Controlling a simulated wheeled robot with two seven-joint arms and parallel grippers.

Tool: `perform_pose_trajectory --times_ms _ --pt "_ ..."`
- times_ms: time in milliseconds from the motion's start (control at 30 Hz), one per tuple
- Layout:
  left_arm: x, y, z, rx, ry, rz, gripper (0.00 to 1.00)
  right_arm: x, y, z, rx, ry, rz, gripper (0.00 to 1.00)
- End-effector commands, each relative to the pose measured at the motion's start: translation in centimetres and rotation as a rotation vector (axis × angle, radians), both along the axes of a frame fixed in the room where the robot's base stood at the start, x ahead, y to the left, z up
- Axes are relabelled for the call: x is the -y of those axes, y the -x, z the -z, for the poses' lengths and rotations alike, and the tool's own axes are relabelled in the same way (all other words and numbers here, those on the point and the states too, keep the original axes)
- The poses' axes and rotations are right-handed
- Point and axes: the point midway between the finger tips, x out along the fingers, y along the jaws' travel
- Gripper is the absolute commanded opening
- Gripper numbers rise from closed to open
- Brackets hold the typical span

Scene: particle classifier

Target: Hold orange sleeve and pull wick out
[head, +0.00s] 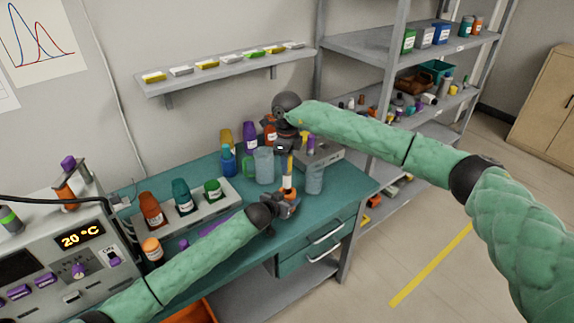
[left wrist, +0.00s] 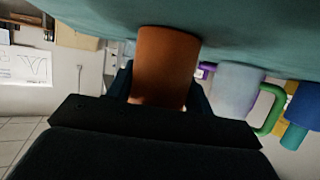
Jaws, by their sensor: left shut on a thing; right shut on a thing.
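The orange sleeve (head: 292,195) stands near the right front part of the teal bench. My left gripper (head: 286,203) is shut around it from the left. In the left wrist view the sleeve (left wrist: 165,65) fills the gap between the dark fingers. The wick (head: 288,178) shows as a slim upright white piece with a yellow-orange upper part, directly above the sleeve. My right gripper (head: 287,149) is shut on its top from above. Whether the wick's lower end is still inside the sleeve cannot be told, as the left gripper partly hides that place.
Clear beakers stand close by, one (head: 264,165) behind left and one (head: 314,179) to the right. A rack (head: 200,216) with several bottles is on the left. A grey box (head: 325,152) stands behind, and a wall shelf (head: 220,72) hangs above. The bench front (head: 335,205) is clear.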

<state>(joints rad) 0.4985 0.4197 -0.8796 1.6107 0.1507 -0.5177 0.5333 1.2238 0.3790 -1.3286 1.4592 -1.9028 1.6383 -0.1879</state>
Motion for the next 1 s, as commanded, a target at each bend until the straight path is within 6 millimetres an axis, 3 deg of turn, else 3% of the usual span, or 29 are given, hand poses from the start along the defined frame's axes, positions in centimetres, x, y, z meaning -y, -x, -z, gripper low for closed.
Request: perform_pose_trajectory --times_ms 100,133,233,667,1000 --pt "0.0 0.0 0.0 0.0 0.0 0.0 0.06 0.0 0.0 0.0 0.0 0.0 0.0 0.03" --pt "0.0 0.0 0.0 0.0 0.0 0.0 0.56 0.0 0.0 0.0 0.0 0.0 0.0 0.03" --pt "0.0 0.0 0.0 0.0 0.0 0.0 0.75 0.0 0.0 0.0 0.0 0.0 0.0 0.03" --pt "-0.4 0.6 -0.3 0.0 0.0 0.001 0.77 0.0 0.0 0.1 0.0 0.0 0.0 0.03" --pt "-3.3 5.3 -2.5 0.0 0.0 0.0 0.77 0.0 0.0 0.0 0.0 0.0 0.0 0.03"
